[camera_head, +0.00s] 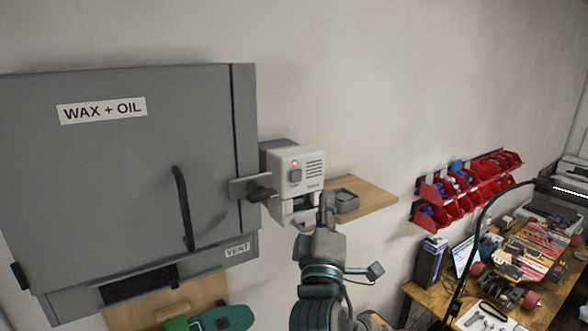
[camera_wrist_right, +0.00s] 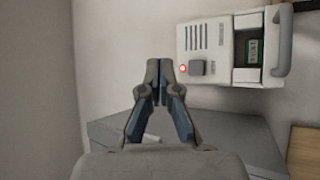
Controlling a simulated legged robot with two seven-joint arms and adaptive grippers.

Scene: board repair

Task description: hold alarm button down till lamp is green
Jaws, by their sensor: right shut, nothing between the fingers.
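The alarm box (camera_head: 313,181) is a pale unit on the wall beside the grey cabinet. Its lamp (camera_head: 295,163) glows red, and the grey square alarm button (camera_head: 295,175) sits just below it. In the right wrist view the box appears turned on its side, with the red lamp (camera_wrist_right: 183,68) beside the button (camera_wrist_right: 197,68). Its open compartment (camera_wrist_right: 240,50) holds a green-marked item (camera_wrist_right: 254,51). My right gripper (camera_head: 327,200) is shut and empty, in front of the box's lower right. Its closed fingertips (camera_wrist_right: 160,66) appear apart from the button. My left gripper is out of view.
The grey cabinet (camera_head: 130,190) labelled WAX + OIL stands left, its latch (camera_head: 253,188) projecting near the box. A wooden shelf (camera_head: 378,197) with a small grey tray (camera_head: 345,205) is right of the box. Red bins (camera_head: 440,190) and a cluttered workbench (camera_head: 475,317) stand farther right.

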